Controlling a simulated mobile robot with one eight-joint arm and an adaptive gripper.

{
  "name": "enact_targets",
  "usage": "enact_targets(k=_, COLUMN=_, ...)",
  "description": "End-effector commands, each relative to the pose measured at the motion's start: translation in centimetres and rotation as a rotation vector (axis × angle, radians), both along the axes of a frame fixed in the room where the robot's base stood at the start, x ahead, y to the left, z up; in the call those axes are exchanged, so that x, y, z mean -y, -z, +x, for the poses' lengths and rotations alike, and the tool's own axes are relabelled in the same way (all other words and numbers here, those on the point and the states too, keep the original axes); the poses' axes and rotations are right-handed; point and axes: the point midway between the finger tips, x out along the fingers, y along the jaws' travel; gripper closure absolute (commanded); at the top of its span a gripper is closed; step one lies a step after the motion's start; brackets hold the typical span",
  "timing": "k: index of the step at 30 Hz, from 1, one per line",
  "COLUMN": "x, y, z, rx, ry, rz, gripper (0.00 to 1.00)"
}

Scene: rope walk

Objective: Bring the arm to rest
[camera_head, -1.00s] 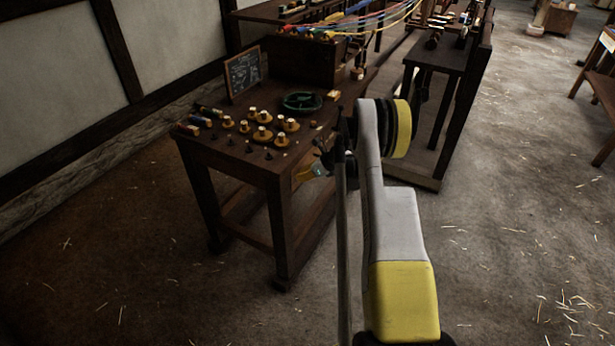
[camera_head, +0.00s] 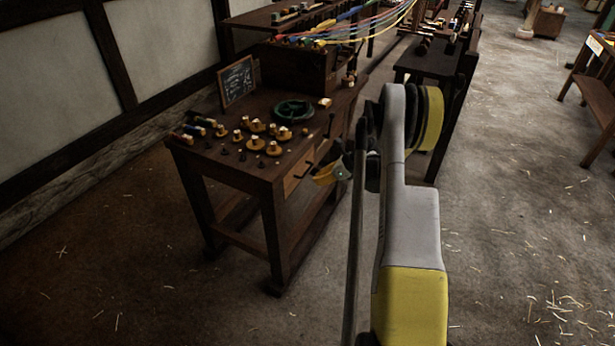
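My arm (camera_head: 415,225) rises from the bottom right of the picture, grey with a yellow lower part, and is folded at the joint near the table. My gripper (camera_head: 328,175) shows only in part, as a small yellow and dark shape at the right side of the dark wooden table. It appears apart from the table's drawer front. The arm hides much of it, so its fingers and whether they are open cannot be made out. I see nothing clearly held.
The wooden table (camera_head: 222,168) holds several wooden knobbed pieces, a green wheel (camera_head: 293,111) and a small chalkboard (camera_head: 237,81). Coloured ropes (camera_head: 375,24) run to a box at its back. A dark bench (camera_head: 428,62) stands behind my arm. The floor at right is open, with straw bits.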

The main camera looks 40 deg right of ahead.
Motion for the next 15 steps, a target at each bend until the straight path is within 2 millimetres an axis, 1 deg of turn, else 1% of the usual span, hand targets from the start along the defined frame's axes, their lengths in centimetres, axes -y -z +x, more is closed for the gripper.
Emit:
enact_targets(k=4, x=0.1, y=-0.4, z=-0.4, rx=0.000, ry=0.000, rz=0.000, gripper=1.00)
enact_targets(k=8, x=0.1, y=-0.4, z=-0.4, rx=0.001, ry=-0.001, rz=-0.001, gripper=1.00)
enact_targets(k=10, x=-0.2, y=-0.8, z=-0.2, rx=0.002, ry=-0.013, rz=-0.012, gripper=1.00)
enact_targets(k=11, x=-0.5, y=-1.2, z=-0.1, rx=0.003, ry=-0.024, rz=-0.022, gripper=1.00)
enact_targets(k=13, x=-1.6, y=-2.9, z=0.4, rx=0.007, ry=-0.071, rz=-0.068, gripper=1.00)
enact_targets(k=14, x=-2.3, y=-3.8, z=0.6, rx=0.008, ry=-0.100, rz=-0.097, gripper=1.00)
enact_targets(k=15, x=-3.6, y=-5.4, z=0.9, rx=0.013, ry=-0.148, rz=-0.141, gripper=1.00)
